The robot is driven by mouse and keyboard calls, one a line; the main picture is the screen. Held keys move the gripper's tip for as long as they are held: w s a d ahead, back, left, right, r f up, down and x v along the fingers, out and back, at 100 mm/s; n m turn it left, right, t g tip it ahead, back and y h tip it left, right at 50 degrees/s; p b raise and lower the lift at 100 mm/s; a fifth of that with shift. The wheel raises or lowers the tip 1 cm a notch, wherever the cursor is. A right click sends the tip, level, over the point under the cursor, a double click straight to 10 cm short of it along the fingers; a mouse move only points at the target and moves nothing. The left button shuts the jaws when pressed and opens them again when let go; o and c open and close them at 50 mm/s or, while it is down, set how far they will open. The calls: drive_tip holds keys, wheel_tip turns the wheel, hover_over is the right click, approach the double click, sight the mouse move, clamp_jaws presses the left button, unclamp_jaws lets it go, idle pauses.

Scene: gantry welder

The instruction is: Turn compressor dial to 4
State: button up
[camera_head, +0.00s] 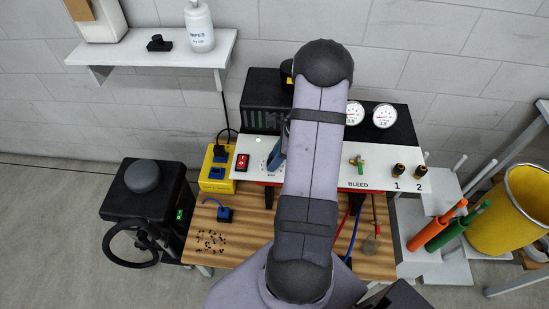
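The compressor's white front panel (330,173) stands at the back of the wooden bench. Its dial (264,162), with marks around it, is just left of my arm and partly covered. A slanted blue-grey piece lies over the dial; I cannot tell whether it is the dial's knob or part of my gripper. The dial's setting is not readable. My arm rises through the middle of the view and hides what lies behind it. My gripper's fingertips cannot be made out.
A red switch (242,162) and a green light are left of the dial. A yellow box (216,168) stands beside the panel. Two gauges (384,116), a green valve (357,164) and two black knobs are at right. Hoses and small loose bits lie on the bench (252,212).

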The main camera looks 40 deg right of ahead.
drive_tip(key=shift+c, duration=1.2)
drive_tip(key=shift+n, duration=0.4)
drive_tip(key=n, duration=0.1)
drive_tip(key=n+g, duration=0.1)
drive_tip(key=n, duration=0.1)
drive_tip(key=n+y, duration=0.1)
drive_tip(key=shift+w+d+n+g, duration=0.15)
drive_tip(key=shift+w+n+g, duration=0.15)
drive_tip(key=shift+g, duration=0.1)
drive_tip(key=n+g, duration=0.1)
drive_tip(key=n, duration=0.2)
drive_tip(key=n+g+b, duration=0.1)
drive_tip(key=n, duration=0.2)
drive_tip(key=shift+w, duration=0.15)
drive_tip(key=shift+n+g, duration=0.3)
drive_tip(key=o, duration=1)
drive_tip(key=shift+o, duration=0.2)
drive_tip(key=shift+r, duration=0.15)
